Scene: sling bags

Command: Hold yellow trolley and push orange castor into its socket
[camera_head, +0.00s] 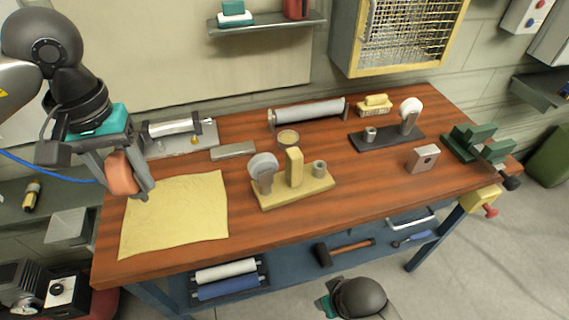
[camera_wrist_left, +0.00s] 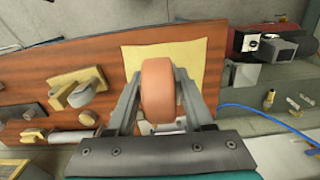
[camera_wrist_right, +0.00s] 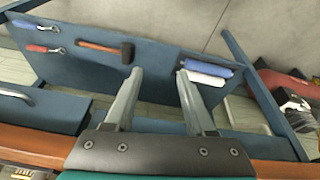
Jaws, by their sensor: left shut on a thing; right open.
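The yellow trolley (camera_head: 294,187) stands on the wooden bench, with a grey wheel (camera_head: 263,169) at its left end, a yellow upright block (camera_head: 294,167) in the middle and a grey socket (camera_head: 319,169) at its right end. My left gripper (camera_head: 133,192) is shut on the orange castor (camera_head: 122,174) above the bench's left end, apart from the trolley. The castor also shows between the fingers in the left wrist view (camera_wrist_left: 158,90). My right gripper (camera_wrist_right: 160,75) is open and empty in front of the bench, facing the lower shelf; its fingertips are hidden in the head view.
A yellow cloth (camera_head: 175,215) lies on the bench's left end. A dark trolley with a white wheel (camera_head: 387,137) stands behind right, near a grey block (camera_head: 423,158) and a green vise (camera_head: 473,142). A small round tin (camera_head: 288,138) stands behind the yellow trolley. The bench's front right is clear.

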